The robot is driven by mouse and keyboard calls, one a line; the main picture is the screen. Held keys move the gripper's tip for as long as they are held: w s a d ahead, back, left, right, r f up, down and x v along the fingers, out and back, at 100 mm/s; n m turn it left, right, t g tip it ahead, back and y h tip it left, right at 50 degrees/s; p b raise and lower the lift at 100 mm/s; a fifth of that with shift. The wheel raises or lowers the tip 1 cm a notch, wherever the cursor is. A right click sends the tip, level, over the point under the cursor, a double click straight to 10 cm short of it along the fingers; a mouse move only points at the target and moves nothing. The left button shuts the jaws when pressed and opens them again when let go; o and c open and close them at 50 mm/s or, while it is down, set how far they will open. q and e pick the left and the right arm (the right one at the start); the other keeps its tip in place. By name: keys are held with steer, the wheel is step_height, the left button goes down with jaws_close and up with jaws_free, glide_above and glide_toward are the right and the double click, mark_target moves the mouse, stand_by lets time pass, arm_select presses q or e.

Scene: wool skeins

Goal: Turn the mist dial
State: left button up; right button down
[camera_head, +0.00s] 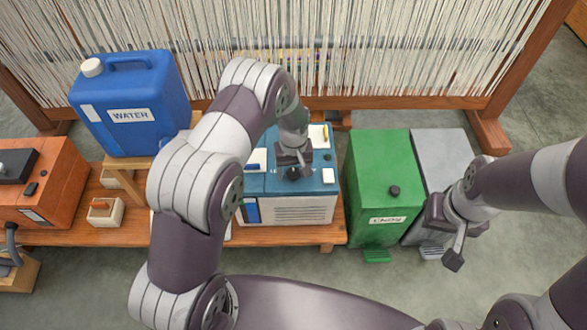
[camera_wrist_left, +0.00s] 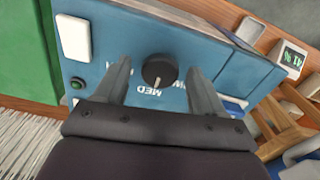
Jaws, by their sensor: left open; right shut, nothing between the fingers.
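The mist dial (camera_wrist_left: 159,70) is a round black knob with a pale pointer line, on the blue top of a box-shaped machine (camera_wrist_left: 215,55). The lettering "MED" shows beside it, upside down in the left wrist view. My left gripper (camera_wrist_left: 161,82) is open, with one finger on each side of the dial and visible space between. In the head view my left gripper (camera_head: 293,168) is over the machine's top (camera_head: 312,184) and largely hides the dial. My right gripper (camera_head: 452,240) is shut and empty, in front of the grey bin.
A blue water jug (camera_head: 130,100) stands on a wooden stand left of the machine. A green bin (camera_head: 385,180) and a grey bin (camera_head: 440,150) stand to its right. A loom with pale threads (camera_head: 350,50) is behind. An orange box (camera_head: 45,180) is at far left.

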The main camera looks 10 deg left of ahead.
arm_select(q)
steer(key=c, duration=1)
steer(key=shift+c, duration=0.2)
steer(key=shift+r+m, duration=0.1)
steer(key=shift+m, duration=0.2)
steer(key=shift+m+p, duration=0.8)
steer(key=shift+m, duration=0.2)
steer(key=m+p, duration=0.1)
steer(key=m, duration=0.1)
steer(key=shift+m, duration=0.3)
steer(key=m+p, duration=0.1)
steer(key=m, duration=0.2)
steer(key=shift+m, duration=0.3)
steer(key=shift+m+p, duration=0.45)
steer(key=shift+m, duration=1.05)
